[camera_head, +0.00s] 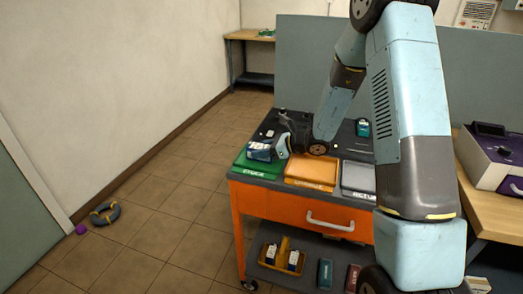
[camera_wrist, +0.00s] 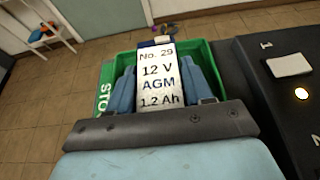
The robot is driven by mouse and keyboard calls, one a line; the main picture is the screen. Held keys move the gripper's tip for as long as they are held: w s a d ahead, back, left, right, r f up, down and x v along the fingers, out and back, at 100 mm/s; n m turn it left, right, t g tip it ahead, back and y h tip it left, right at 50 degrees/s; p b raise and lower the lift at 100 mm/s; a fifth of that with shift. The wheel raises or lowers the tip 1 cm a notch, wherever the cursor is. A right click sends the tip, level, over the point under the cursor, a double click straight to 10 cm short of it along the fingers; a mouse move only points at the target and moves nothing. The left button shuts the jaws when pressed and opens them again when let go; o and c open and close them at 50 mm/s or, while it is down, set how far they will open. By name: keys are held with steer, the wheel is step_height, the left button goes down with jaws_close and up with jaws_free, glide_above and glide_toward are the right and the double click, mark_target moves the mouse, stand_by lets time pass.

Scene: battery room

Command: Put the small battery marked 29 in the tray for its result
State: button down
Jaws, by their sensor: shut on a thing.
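The small battery (camera_wrist: 157,75) has a white label reading No. 29, 12 V, AGM, 1.2 Ah. My gripper (camera_wrist: 163,80) is shut on it, with one blue finger on each side. Both are over the green tray (camera_wrist: 104,82), inside its outline in the wrist view; its lettering begins "STO". In the head view the battery (camera_head: 261,151) shows at the green tray (camera_head: 244,163), with my gripper (camera_head: 277,149) at its right. I cannot tell whether the battery touches the tray floor. An orange tray (camera_head: 311,184) and a grey tray (camera_head: 358,190) stand to the right.
The trays sit on an orange cart (camera_head: 290,207) with a drawer. Its lower shelf holds a yellow bin (camera_head: 282,259) and other batteries (camera_head: 325,273). A purple-and-white device (camera_head: 492,155) stands on the bench at right.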

steer(key=shift+c, duration=2.3)
jaws_free()
steer(key=v, duration=1.2)
steer(key=s+r+n+g+h, duration=0.4)
steer(key=s+r+n, duration=0.85)
steer(key=s, duration=0.35)
steer(key=s+d+r+n+t+h, duration=0.2)
steer(key=s+d+r+n+h, duration=0.2)
steer(key=s, duration=0.3)
steer(key=s+d+r+n+t+h, duration=0.3)
steer(key=s+d+r+n+h, duration=0.1)
steer(key=s+d+r+n, duration=0.1)
steer(key=shift+s+d+r+h, duration=0.35)
steer(key=shift+s+d, duration=0.45)
steer(key=shift+s, duration=0.4)
